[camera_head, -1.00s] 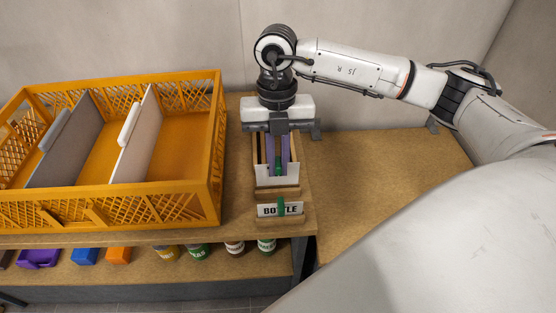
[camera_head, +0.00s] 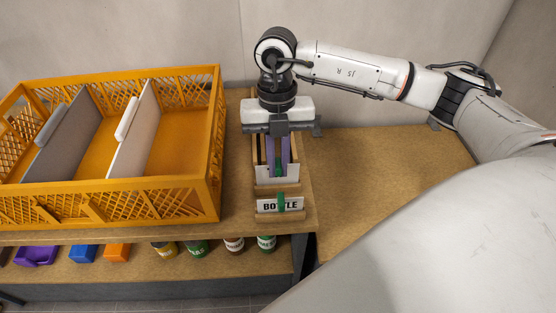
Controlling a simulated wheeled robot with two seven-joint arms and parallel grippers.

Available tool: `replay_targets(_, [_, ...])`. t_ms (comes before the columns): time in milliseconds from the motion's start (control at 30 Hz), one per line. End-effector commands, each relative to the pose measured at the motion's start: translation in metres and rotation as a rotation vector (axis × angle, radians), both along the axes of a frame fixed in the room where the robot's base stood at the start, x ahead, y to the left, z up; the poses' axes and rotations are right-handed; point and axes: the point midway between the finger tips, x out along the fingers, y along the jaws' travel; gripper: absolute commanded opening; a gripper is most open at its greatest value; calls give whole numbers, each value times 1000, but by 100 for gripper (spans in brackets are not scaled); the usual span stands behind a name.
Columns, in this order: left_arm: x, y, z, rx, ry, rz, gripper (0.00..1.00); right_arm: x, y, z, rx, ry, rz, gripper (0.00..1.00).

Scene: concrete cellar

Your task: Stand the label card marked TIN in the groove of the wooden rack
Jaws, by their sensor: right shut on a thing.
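My right gripper (camera_head: 278,171) reaches down into a narrow wooden card box (camera_head: 278,189), its purple fingers shut on a white card (camera_head: 263,175) with a green tab. The card stands roughly upright inside the box's front end; I cannot read any marking on it. My gripper is just behind this rack. No card marked TIN can be read. My left gripper is not in view.
A yellow crate (camera_head: 213,190) with grey and white dividers stands left of the box. The wooden table (camera_head: 390,165) is bare to the right. Jars (camera_head: 197,247) and coloured bins (camera_head: 83,254) sit on a lower shelf in front. A concrete wall is behind.

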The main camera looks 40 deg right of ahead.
Motion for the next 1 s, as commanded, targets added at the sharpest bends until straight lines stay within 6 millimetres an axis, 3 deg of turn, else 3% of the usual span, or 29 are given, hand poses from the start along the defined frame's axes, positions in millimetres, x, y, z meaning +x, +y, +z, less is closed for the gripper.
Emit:
replay_targets(867, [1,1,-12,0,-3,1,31,0,0,-18,-1,-1,0,0])
replay_targets(900, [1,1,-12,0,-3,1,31,0,0,-18,0,0,0,15])
replay_targets(1000, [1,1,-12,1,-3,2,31,0,0,-18,0,0,0,32])
